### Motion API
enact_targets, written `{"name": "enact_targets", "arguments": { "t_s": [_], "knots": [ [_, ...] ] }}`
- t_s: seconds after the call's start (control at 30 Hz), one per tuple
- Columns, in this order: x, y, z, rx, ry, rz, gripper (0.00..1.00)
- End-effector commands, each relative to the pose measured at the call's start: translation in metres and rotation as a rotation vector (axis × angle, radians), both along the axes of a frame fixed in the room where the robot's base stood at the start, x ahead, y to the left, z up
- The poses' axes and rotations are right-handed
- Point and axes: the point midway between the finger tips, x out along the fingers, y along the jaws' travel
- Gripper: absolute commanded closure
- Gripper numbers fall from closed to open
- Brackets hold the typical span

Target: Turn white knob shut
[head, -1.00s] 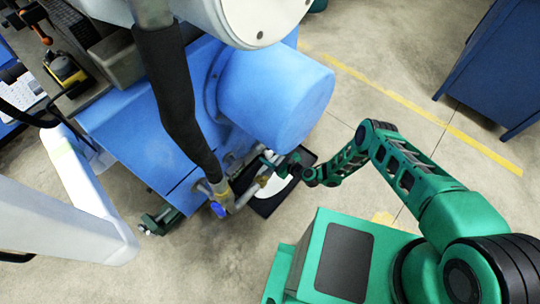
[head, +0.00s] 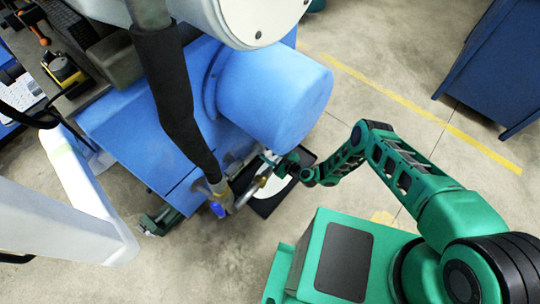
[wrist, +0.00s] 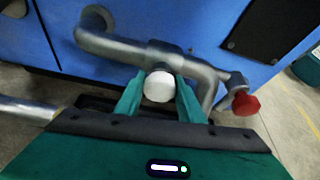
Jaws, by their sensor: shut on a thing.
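The white knob (wrist: 159,86) sits on the grey metal pipe (wrist: 120,46) in the middle of the wrist view. My gripper (wrist: 160,94) has one green finger on each side of it and is shut on it. In the head view my gripper (head: 274,160) is small, at the pipework below the blue cylinder, and the white knob cannot be made out there. How far the knob is turned cannot be told.
A red knob (wrist: 246,104) is on the pipe to the right in the wrist view. In the head view a blue knob (head: 217,209) sits at the hose's lower end, and a black tray (head: 268,203) lies on the floor. Open floor (head: 360,75) lies to the right.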

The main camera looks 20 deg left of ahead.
Motion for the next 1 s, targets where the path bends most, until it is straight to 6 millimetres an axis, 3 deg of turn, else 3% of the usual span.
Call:
{"name": "enact_targets", "arguments": {
  "t_s": [1.0],
  "knots": [
    [-0.006, 0.0055, -0.0002, -0.294, -0.725, 0.008, 0.87]
  ]
}}
